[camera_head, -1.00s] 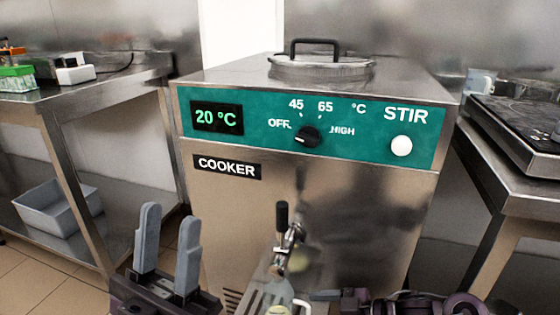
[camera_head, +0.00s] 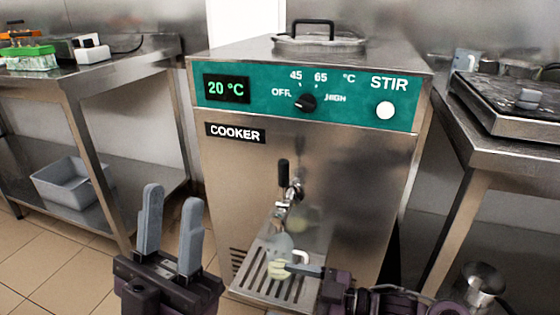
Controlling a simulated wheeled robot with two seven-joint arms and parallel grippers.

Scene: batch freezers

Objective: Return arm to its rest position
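My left gripper (camera_head: 172,200) stands in front of the cooker's lower left side, its two grey fingers pointing up and apart with nothing between them. My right arm comes in from the lower right. Its gripper (camera_head: 296,267) points left over the slotted drip tray, below the cooker's tap. A pale translucent object (camera_head: 281,244) with a yellowish part is at its fingertips. I cannot tell whether the fingers grip it.
The steel cooker (camera_head: 330,165) has a tap (camera_head: 287,192) above its drip tray (camera_head: 262,289); its display reads 20 °C. A left bench (camera_head: 120,62) holds a green rack (camera_head: 28,58); a grey bin (camera_head: 70,183) is below. A right bench (camera_head: 480,140) bears a flat appliance.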

